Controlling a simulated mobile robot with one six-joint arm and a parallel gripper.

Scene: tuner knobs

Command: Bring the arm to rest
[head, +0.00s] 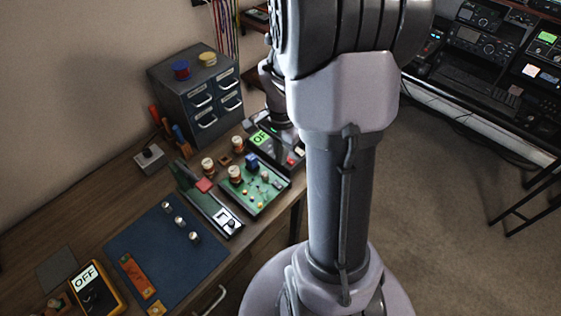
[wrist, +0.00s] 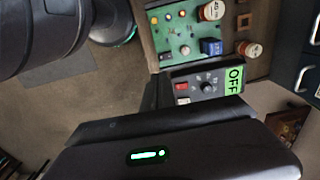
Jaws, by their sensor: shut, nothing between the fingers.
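My arm stands in the middle of the head view, its thick grey links hiding part of the scene. My gripper (head: 279,148) is shut and empty, partly hidden behind the arm, close to a dark power unit (head: 263,137) with a green OFF display. In the wrist view the dark gripper body with a green light fills the bottom, and the power unit (wrist: 208,86) shows just beyond it with a red switch and a dark knob. I cannot tell whether gripper and unit touch. Several small silver knobs (head: 180,221) stand on a blue mat (head: 150,245).
A green circuit board (head: 252,190) with copper coils and a slim unit with a red piece (head: 206,187) lie near the bench edge. A grey drawer cabinet (head: 198,92) stands behind. A yellow meter (head: 98,290) reads OFF. Radio gear (head: 485,40) stands right; the carpet (head: 450,235) between is clear.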

